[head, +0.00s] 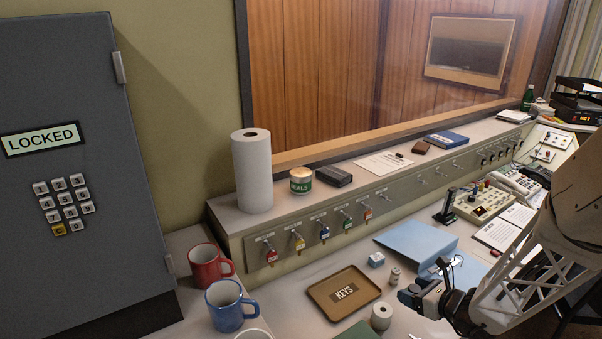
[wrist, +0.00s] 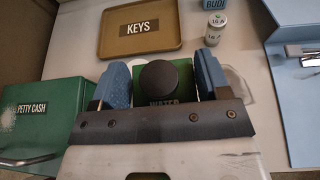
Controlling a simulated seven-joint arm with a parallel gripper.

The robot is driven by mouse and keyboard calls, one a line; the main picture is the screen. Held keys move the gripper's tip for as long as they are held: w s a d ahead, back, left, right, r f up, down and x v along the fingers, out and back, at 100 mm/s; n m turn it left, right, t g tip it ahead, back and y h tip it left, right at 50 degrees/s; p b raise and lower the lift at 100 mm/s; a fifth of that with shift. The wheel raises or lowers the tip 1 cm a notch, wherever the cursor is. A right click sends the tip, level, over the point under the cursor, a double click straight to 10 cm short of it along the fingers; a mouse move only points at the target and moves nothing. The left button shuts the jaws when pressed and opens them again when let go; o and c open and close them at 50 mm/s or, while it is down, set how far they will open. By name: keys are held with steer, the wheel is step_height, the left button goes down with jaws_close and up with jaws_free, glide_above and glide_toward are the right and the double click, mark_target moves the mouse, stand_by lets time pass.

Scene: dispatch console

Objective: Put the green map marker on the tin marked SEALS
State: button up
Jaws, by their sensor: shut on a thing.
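The green map marker (wrist: 158,80) is a green block with a dark round knob, lettered WATER. It sits between the two blue fingers of my gripper (wrist: 163,72), which is shut on it. In the head view my gripper (head: 412,296) is low over the desk at the lower right, beside a white roll; the marker cannot be made out there. The tin marked SEALS (head: 300,184) is short and round with a green label and pale top. It stands upright on the raised ledge, far to the left of my gripper, and is out of the wrist view.
A paper roll (head: 252,170) and a dark box (head: 333,176) flank the tin. Hanging keys (head: 324,231) line the ledge front. The KEYS tray (head: 322,304), a blue folder (head: 418,243), small bottle (head: 395,275), white roll (head: 381,317) and petty cash box (wrist: 40,120) are on the desk.

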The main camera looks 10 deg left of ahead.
steer(key=w+a+r+n+g, duration=0.1)
steer(key=w+a+r, duration=0.3)
steer(key=a+r, duration=0.4)
steer(key=w+a+r+n+g+y, duration=0.1)
steer(key=w+a+r, duration=0.3)
steer(key=a+r, duration=0.5)
steer(key=w+a+r+n+g+y, duration=0.1)
steer(key=w+a+r+n+g, duration=0.1)
steer(key=a+r, duration=0.7)
steer(key=w+a, duration=0.1)
steer(key=a, duration=0.3)
steer(key=shift+w, duration=0.4)
steer(key=shift+w+a, duration=0.1)
steer(key=shift+w, duration=0.05)
glide_above(301, 171)
steer(key=shift+f, duration=0.7)
steer(key=shift+f, duration=1.8)
steer(key=o, duration=0.9)
steer(key=shift+f, duration=0.1)
steer(key=shift+o, duration=0.2)
